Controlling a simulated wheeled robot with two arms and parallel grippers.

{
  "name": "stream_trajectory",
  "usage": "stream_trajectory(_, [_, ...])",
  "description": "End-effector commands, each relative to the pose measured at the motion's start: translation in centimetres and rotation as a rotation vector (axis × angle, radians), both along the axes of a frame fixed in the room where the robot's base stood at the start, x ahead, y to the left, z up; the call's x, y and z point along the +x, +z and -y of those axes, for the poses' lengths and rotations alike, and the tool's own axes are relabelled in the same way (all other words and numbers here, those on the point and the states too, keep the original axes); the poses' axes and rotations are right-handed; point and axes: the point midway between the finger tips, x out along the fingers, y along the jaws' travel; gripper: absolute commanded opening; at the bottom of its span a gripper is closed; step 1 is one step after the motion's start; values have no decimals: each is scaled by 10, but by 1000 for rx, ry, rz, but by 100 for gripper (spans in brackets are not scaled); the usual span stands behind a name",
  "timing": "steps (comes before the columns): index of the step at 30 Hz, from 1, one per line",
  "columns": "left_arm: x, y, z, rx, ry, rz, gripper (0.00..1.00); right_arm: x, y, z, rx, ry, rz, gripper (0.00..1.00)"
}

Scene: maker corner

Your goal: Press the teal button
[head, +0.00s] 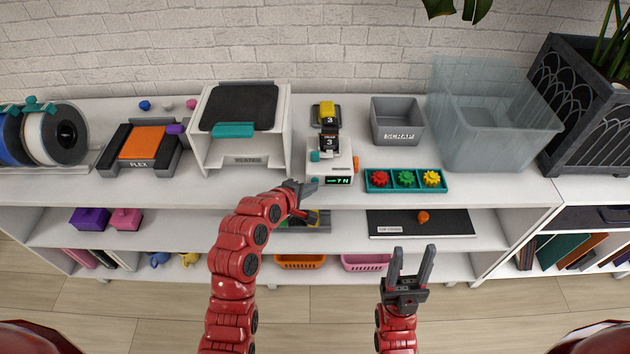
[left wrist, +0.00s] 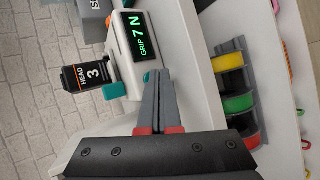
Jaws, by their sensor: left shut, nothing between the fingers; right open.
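A small white device (head: 330,170) stands at the shelf's front edge, with a lit display (head: 338,181) reading 7 N. A small teal button (head: 315,181) is on its front face, left of the display; it also shows in the left wrist view (left wrist: 151,75), partly hidden by my fingers. A second teal part (head: 315,156) is on the device's top left. My left gripper (head: 311,186) is shut and empty, its tips right at the front teal button; I cannot tell whether they touch it. My right gripper (head: 413,252) is open and empty, in front of the shelves.
A black head marked 3 (head: 329,140) is on the device. A teal tray (head: 407,190) with red, green and yellow gears lies to its right. A white printer-like box (head: 200,150) stands to its left. A grey SCRAP bin (head: 398,133) and a clear tub (head: 490,150) are behind right.

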Motion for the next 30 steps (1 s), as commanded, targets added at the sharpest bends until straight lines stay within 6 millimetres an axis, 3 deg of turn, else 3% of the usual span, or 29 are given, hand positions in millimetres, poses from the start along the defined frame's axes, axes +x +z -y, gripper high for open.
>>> stream_trajectory(15, [2,0,0,-1,1,0,0,0,1,0,0,0,0,50])
stream_trajectory(30, [-13,-1,0,0,0,-2,0,0,9,0,0,0,0,50])
